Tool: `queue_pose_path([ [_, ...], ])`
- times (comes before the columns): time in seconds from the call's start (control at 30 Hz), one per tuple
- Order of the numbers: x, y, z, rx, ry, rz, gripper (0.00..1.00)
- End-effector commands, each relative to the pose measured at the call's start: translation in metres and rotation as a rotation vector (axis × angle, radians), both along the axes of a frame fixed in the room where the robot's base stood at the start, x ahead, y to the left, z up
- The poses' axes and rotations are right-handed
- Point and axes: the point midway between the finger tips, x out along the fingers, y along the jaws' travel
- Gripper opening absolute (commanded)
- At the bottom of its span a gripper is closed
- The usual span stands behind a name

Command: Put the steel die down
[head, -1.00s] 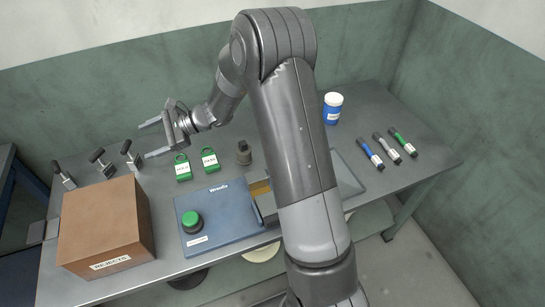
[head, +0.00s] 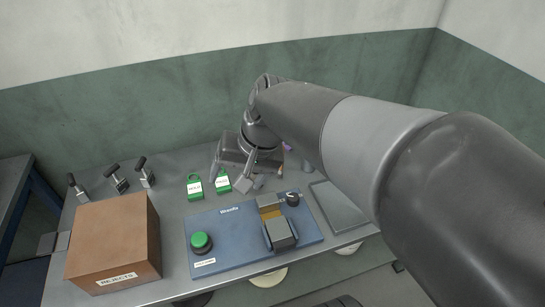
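My gripper (head: 230,176) is above the table behind the blue fixture, with its two pale fingers apart. No object shows clearly between them. A small grey shape (head: 259,181) is partly hidden beside the right finger; I cannot tell what it is. A grey steel block (head: 281,233) sits at the front of the blue fixture (head: 230,258), by a brass-coloured part. It may be the steel die, but I cannot be sure. My arm covers the right side of the view.
Two green tagged padlocks (head: 194,187) lie behind the fixture. A brown rejects box (head: 112,240) stands at left, with several black-handled clamps (head: 117,178) behind it. A green button (head: 201,242) and black knob (head: 292,198) are on the fixture. A grey tray (head: 338,206) lies at right.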

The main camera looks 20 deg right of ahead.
Motion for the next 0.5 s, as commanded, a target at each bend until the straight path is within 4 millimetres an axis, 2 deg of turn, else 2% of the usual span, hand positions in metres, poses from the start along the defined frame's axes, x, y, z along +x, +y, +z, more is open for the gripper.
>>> queue_pose_path([
  [0.03,-0.012,-0.011,0.005,-0.051,-0.048,0.020,0.74],
  [0.2,-0.044,-0.045,0.014,-0.226,-0.174,0.081,0.74],
  [0.33,-0.060,-0.064,0.017,-0.323,-0.241,0.113,0.74],
  [0.5,-0.069,-0.076,0.019,-0.387,-0.281,0.132,0.74],
])
